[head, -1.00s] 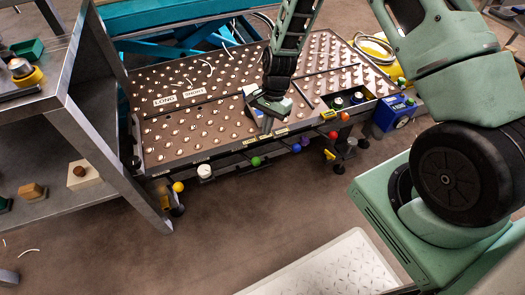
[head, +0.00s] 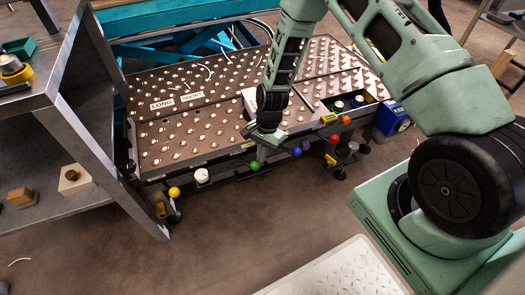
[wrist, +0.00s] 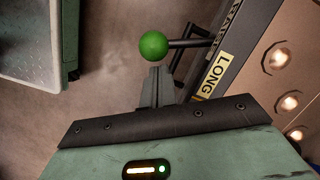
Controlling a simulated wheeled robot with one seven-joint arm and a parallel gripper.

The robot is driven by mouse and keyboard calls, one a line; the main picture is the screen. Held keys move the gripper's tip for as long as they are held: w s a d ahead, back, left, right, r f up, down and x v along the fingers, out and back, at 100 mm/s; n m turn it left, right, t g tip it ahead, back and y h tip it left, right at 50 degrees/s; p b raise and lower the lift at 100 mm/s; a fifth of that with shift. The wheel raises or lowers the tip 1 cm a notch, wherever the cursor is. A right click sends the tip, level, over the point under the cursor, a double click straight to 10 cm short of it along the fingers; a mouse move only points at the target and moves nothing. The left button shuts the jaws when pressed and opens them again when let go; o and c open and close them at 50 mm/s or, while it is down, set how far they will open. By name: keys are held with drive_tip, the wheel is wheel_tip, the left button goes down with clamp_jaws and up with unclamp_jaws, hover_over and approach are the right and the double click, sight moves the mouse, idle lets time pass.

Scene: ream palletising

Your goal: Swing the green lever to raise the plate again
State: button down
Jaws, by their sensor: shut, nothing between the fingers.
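The green lever is a green ball knob (head: 254,165) on a short dark rod, sticking out from the front edge of the ball-studded table (head: 200,150). In the wrist view the green knob (wrist: 153,45) lies just beyond my fingertips, with its rod running right to the table edge. My gripper (wrist: 158,72) is shut and empty. In the head view my gripper (head: 262,136) is over the table's front edge, close above the green knob. I cannot tell whether it touches the knob. A yellow LONG label (wrist: 214,75) is on the edge beside the lever.
Other knobs line the front edge: yellow (head: 174,192), white (head: 201,175), blue (head: 297,152), purple (head: 306,144) and red (head: 333,138). A grey shelf unit (head: 95,130) stands at left. A blue box (head: 391,117) is at the right end.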

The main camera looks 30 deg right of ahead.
sight(254, 165)
drive_tip(key=shift+s+a+r+m+p, duration=0.1)
drive_tip(key=shift+s+a+m+p, duration=0.3)
drive_tip(key=shift+m+p, duration=0.25)
drive_tip(key=a+m+p, duration=0.1)
drive_tip(key=s+a+m+p, duration=0.1)
drive_tip(key=a+m+t+p, duration=0.1)
drive_tip(key=m, duration=0.1)
drive_tip(key=shift+s+r+y, duration=0.15)
drive_tip(key=shift+s+y, duration=0.1)
drive_tip(key=shift+y, duration=0.05)
drive_tip(key=shift+s+a+m+t+p, duration=0.1)
drive_tip(key=shift+a+m+t+p, duration=0.5)
drive_tip(key=shift+a+m+p, duration=1.05)
drive_tip(key=shift+a+f+b, duration=0.2)
drive_tip(key=shift+a+b, duration=0.1)
drive_tip(key=shift+a, duration=0.1)
drive_tip(key=shift+r, duration=0.1)
